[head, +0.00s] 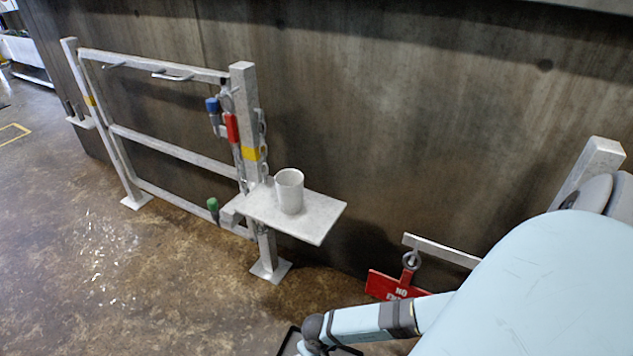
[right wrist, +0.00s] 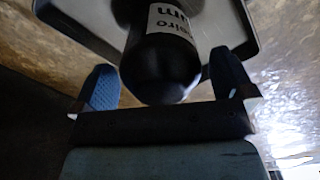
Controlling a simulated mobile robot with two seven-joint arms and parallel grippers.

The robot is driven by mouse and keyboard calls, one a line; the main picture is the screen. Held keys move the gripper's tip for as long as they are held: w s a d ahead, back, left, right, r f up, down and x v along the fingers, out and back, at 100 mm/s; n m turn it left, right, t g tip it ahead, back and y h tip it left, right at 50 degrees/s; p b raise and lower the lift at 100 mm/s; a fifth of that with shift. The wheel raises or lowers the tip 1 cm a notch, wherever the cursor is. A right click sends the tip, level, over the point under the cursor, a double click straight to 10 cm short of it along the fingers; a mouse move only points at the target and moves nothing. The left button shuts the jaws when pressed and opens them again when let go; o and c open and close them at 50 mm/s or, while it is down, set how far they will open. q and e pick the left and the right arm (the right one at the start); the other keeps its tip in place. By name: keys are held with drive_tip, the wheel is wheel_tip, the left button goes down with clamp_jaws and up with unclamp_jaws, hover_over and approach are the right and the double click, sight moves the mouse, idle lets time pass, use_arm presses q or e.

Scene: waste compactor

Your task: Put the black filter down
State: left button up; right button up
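The black filter (right wrist: 160,70) is a dark cylinder with a white printed label, seen in the right wrist view. Its rounded end points toward the camera. My right gripper (right wrist: 170,85) has its two blue-padded fingers on either side of it. A gap shows between the filter and the right-hand finger, and the gripper looks open. Behind the filter is a pale flat panel with a dark edge (right wrist: 85,22); whether the filter rests on it is unclear. In the head view the filter is not visible. My left gripper is not in view.
A white cup (head: 289,190) stands on a small shelf (head: 318,220) fixed to a grey metal railing (head: 170,146) along the dark wall. Coloured tools hang on the railing's post. A red sign (head: 385,286) hangs from a bar at lower right. The floor at left is clear.

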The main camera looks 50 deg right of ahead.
drive_tip(key=shift+r, duration=0.1)
wheel_tip(320, 180, up, 4)
drive_tip(key=p, duration=0.2)
drive_tip(key=shift+w+p, duration=0.1)
drive_tip(key=shift+p, duration=0.2)
wheel_tip(320, 180, up, 7)
drive_tip(key=p, duration=0.3)
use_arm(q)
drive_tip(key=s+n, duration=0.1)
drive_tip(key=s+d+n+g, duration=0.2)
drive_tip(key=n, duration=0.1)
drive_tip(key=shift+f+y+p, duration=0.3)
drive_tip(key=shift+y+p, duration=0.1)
use_arm(e)
drive_tip(key=shift+r, duration=0.55)
